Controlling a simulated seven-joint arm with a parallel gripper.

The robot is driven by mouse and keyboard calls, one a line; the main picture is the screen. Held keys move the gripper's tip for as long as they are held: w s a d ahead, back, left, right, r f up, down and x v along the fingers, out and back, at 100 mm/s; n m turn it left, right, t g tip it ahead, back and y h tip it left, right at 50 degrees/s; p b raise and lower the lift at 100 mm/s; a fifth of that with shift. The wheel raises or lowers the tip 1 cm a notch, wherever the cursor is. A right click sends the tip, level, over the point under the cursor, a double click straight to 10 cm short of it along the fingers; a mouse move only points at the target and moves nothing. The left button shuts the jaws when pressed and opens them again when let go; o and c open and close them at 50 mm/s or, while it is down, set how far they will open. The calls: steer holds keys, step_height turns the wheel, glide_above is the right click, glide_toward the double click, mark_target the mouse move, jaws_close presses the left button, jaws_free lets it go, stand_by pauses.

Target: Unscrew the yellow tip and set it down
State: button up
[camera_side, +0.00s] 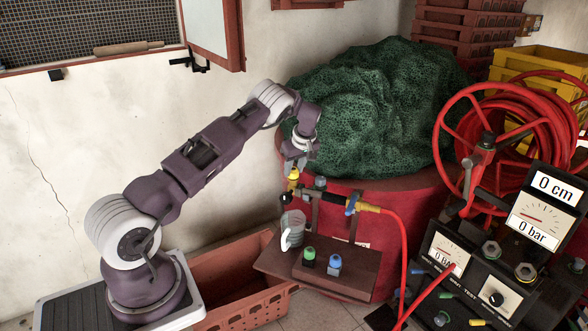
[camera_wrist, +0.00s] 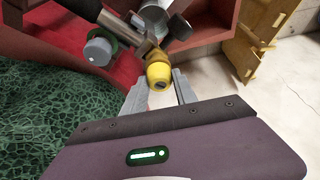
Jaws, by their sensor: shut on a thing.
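The yellow tip (camera_wrist: 159,72) sits on the end of a brass fitting (camera_wrist: 148,54) in the wrist view. It also shows in the side view (camera_side: 293,174), just under my gripper. My gripper (camera_wrist: 159,86) is shut on the yellow tip, with a grey finger on either side of it. In the side view my gripper (camera_side: 296,164) points down above the fitting on the small stand. From these views I cannot tell whether the tip still touches the fitting's thread.
A brown shelf (camera_side: 268,262) holds a clear mug (camera_side: 292,231), a green-capped bottle (camera_side: 309,257) and a blue-capped one (camera_side: 335,264). A red hose (camera_side: 401,240) runs from the fitting's right. A green net heap (camera_side: 375,110) is behind. Gauges (camera_side: 535,225) stand right.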

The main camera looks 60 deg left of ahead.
steer(key=shift+w+n+g, duration=0.15)
steer(key=shift+n+g, duration=0.55)
steer(key=shift+n, duration=0.9)
steer(key=shift+n, duration=0.4)
steer(key=shift+a+r+n, duration=0.1)
steer(key=shift+a+n, duration=0.2)
steer(key=shift+d, duration=0.3)
steer(key=o, duration=0.8)
steer(key=shift+c, duration=0.2)
